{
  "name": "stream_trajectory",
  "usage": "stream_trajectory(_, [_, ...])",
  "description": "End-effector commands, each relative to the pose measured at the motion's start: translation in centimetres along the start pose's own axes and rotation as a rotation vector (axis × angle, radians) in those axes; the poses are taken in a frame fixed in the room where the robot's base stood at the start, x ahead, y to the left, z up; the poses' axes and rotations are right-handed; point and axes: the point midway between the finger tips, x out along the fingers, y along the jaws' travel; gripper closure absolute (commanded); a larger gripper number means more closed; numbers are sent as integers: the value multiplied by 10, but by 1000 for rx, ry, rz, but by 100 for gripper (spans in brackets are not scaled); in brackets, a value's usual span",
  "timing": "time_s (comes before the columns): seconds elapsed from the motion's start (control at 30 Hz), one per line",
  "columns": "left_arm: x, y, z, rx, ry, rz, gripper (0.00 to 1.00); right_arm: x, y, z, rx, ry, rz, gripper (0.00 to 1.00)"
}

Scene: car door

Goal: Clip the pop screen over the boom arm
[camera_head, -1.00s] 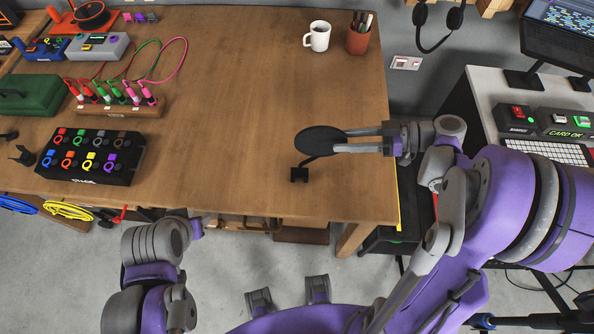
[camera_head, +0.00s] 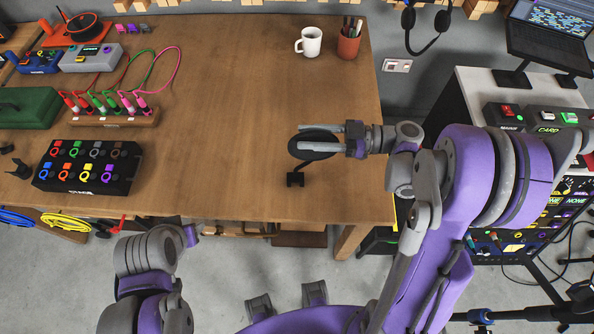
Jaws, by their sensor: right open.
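The pop screen, a thin black disc (camera_head: 314,153) with a short neck and a small black clip (camera_head: 296,179), lies near the right front of the wooden table. My right gripper (camera_head: 302,137) reaches in from the right. Its two fingers are apart and lie over or beside the disc, one near its far edge and one across its middle. I cannot tell whether they touch it. My left arm shows at the lower left, in front of the table, but its gripper fingers do not show. I cannot make out a boom arm.
A black box with coloured knobs (camera_head: 89,167) and a cable rack (camera_head: 110,117) stand on the table's left. A white mug (camera_head: 309,42) and a pen cup (camera_head: 348,43) stand at the back right. The table's middle (camera_head: 220,110) is clear. A headset (camera_head: 427,25) hangs at the back.

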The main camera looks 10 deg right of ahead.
Motion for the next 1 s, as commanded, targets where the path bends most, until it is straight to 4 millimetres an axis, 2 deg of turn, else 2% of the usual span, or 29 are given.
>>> stream_trajectory(0.13, [-3, 0, -3, 0, 2, 0, 50, 15, 0, 0, 0, 0, -1, 55])
stream_trajectory(0.37, [-2, 0, -2, 0, 2, 0, 50, 16, 0, 1, 1, -1, 1, 55])
stream_trajectory(0.6, [-2, 0, -2, 0, 2, 0, 50, 16, 0, 0, 1, -1, 1, 96])
stream_trajectory(0.63, [-2, 0, -2, 0, 2, 0, 50, 16, 0, 0, 1, -1, 1, 100])
stream_trajectory(1.0, [-2, 0, -2, 0, 2, 0, 50, 15, 0, 0, 1, -1, 1, 100])
